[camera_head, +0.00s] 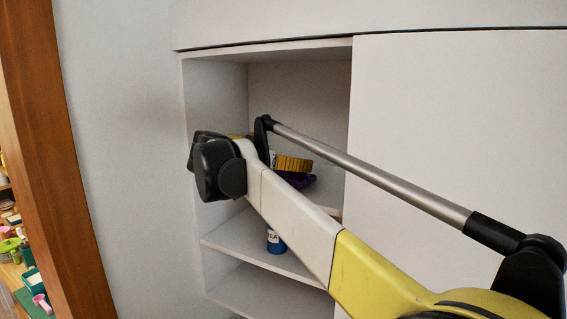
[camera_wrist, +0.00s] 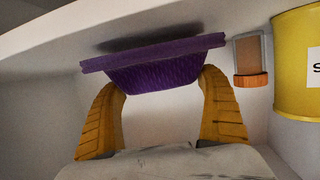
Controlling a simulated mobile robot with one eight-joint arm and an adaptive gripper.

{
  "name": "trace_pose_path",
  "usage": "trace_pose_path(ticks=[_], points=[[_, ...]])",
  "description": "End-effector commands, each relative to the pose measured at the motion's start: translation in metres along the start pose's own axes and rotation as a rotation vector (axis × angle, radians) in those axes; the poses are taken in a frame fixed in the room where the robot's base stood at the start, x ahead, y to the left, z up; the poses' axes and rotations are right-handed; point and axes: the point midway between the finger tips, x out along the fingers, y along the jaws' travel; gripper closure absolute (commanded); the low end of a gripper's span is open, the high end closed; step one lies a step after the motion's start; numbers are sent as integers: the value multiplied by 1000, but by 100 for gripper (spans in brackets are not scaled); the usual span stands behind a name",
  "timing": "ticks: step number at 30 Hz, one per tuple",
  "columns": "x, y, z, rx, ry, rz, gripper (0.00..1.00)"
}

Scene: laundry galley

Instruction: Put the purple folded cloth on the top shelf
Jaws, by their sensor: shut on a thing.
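The purple folded cloth (camera_wrist: 155,75) is between the two yellow fingers of my gripper (camera_wrist: 163,85) in the wrist view, which looks upside down. My gripper is shut on it. The cloth lies slightly tilted close to a pale shelf surface (camera_wrist: 60,40), with a dark shadow beside it. I cannot tell whether it touches the shelf. In the head view the cloth (camera_head: 299,182) shows as a small purple patch under my yellow fingers (camera_head: 293,164), inside the upper opening of the white cabinet. My arm hides most of the top shelf (camera_head: 335,213).
A yellow canister (camera_wrist: 296,65) and a small jar with an orange lid (camera_wrist: 250,80) stand beside the cloth in the wrist view. A blue container (camera_head: 275,243) stands on the shelf below (camera_head: 235,246). A flat white panel (camera_head: 450,120) closes the right side.

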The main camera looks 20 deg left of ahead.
Motion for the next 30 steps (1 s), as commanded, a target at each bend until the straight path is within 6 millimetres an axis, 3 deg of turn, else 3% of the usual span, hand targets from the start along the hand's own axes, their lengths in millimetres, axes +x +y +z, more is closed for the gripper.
trace_pose_path(ticks=[26,27,30], points=[[3,0,9,0,0,-1,49],[2,0,8,0,0,-1,0],[2,0,8,0,0,-1,0]])
